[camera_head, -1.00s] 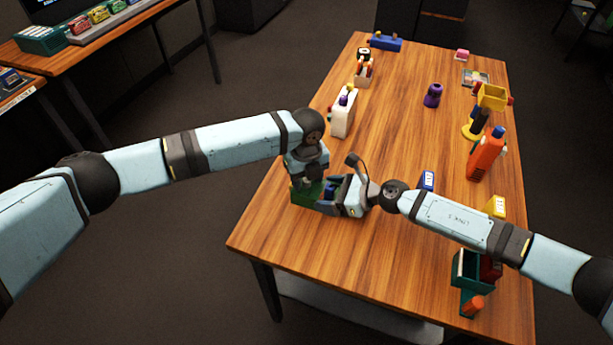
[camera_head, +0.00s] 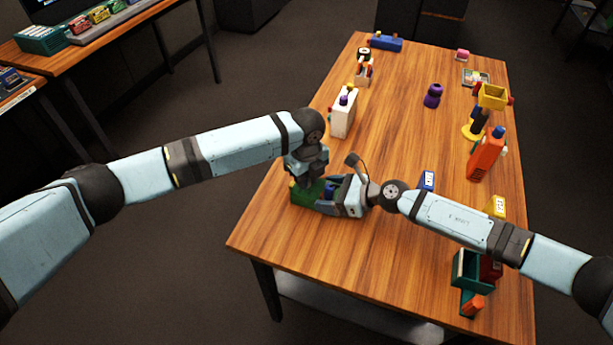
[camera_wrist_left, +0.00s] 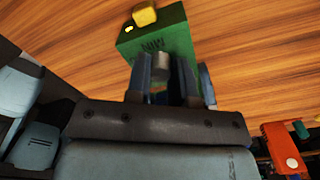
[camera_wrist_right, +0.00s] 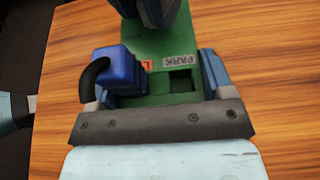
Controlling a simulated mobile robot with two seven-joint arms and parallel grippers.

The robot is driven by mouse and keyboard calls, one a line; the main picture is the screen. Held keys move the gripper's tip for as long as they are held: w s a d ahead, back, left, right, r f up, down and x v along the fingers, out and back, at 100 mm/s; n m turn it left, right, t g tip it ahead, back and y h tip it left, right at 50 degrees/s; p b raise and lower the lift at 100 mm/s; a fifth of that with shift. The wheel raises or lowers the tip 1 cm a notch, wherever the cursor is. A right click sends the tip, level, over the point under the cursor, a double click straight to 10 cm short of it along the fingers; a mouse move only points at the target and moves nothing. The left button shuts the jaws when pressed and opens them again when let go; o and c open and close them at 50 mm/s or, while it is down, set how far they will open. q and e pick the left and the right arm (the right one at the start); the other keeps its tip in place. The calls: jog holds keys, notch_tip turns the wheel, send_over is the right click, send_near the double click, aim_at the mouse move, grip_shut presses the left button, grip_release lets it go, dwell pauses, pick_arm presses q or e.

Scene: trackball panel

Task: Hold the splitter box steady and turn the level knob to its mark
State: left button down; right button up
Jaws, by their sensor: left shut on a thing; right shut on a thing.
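The green splitter box (camera_head: 302,195) sits on the table near its left edge, partly hidden by both grippers. In the left wrist view it shows a "MIN" label and a yellow part on top. My left gripper (camera_head: 307,181) comes down from above, its fingers closed on a grey cylindrical knob (camera_wrist_left: 160,66) on the box. My right gripper (camera_head: 335,193) reaches in from the right. Its fingers straddle the green box body, as the right wrist view (camera_wrist_right: 157,80) shows. That view also shows a blue block (camera_wrist_right: 118,68) with a black curved piece, a "PARK" label and a dark square opening.
A white box (camera_head: 342,120) stands behind my left gripper. A small blue item (camera_head: 427,180) lies behind my right arm. An orange box (camera_head: 487,155) and a teal bin (camera_head: 466,270) stand along the right side. The table's middle is mostly clear.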

pick_arm(q)
jog(key=n, duration=0.4)
jog(key=shift+n, duration=2.5)
jog(key=shift+r, duration=0.1)
jog(key=c, duration=1)
grip_release()
notch_tip(320, 180, up, 12)
